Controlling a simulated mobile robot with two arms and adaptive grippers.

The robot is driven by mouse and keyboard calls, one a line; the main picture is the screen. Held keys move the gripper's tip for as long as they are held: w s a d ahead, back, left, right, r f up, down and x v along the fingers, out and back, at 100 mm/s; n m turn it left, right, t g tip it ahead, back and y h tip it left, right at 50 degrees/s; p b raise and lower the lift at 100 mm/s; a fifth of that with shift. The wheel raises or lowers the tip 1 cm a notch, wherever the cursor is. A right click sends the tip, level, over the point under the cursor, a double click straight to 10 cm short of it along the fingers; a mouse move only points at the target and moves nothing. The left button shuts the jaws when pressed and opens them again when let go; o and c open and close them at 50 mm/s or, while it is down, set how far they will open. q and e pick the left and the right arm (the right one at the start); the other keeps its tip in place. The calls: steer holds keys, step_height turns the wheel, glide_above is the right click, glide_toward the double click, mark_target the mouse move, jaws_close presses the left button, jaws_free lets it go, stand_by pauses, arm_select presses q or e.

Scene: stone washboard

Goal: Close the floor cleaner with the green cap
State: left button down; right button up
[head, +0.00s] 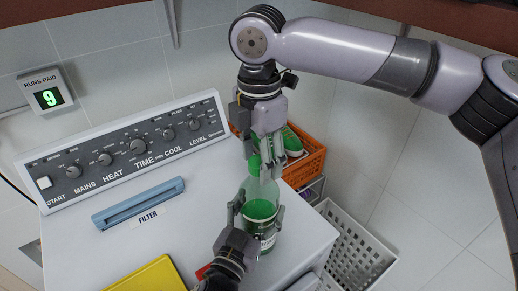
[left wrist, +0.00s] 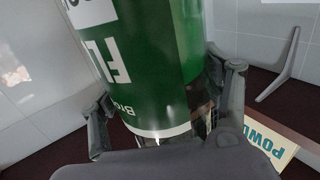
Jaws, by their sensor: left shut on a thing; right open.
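The floor cleaner (head: 262,190) is a clear bottle with green liquid and a label. It stands upright on the white machine's top, near its right edge. My left gripper (head: 256,211) is shut around its body; the left wrist view shows the green label (left wrist: 150,85) close up between the fingers. My right gripper (head: 267,168) points down, open, right at the bottle's top. The green cap (head: 253,166) shows at the bottle's neck beside the right fingers. The fingers partly hide it, so how it sits on the neck is unclear.
The machine's control panel (head: 130,151) is behind, with a blue filter handle (head: 138,203) before it. A yellow object (head: 150,277) lies at the front. An orange crate (head: 306,166) with green shoes and a white basket (head: 350,262) stand to the right.

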jaws_close()
steer(key=m, duration=0.3)
steer(key=shift+m, duration=0.3)
steer(key=m, duration=0.3)
steer(key=shift+m, duration=0.4)
steer(key=m, duration=0.7)
steer(key=shift+o, duration=0.6)
jaws_free()
steer(key=shift+r, duration=0.1)
step_height(320, 180, up, 12)
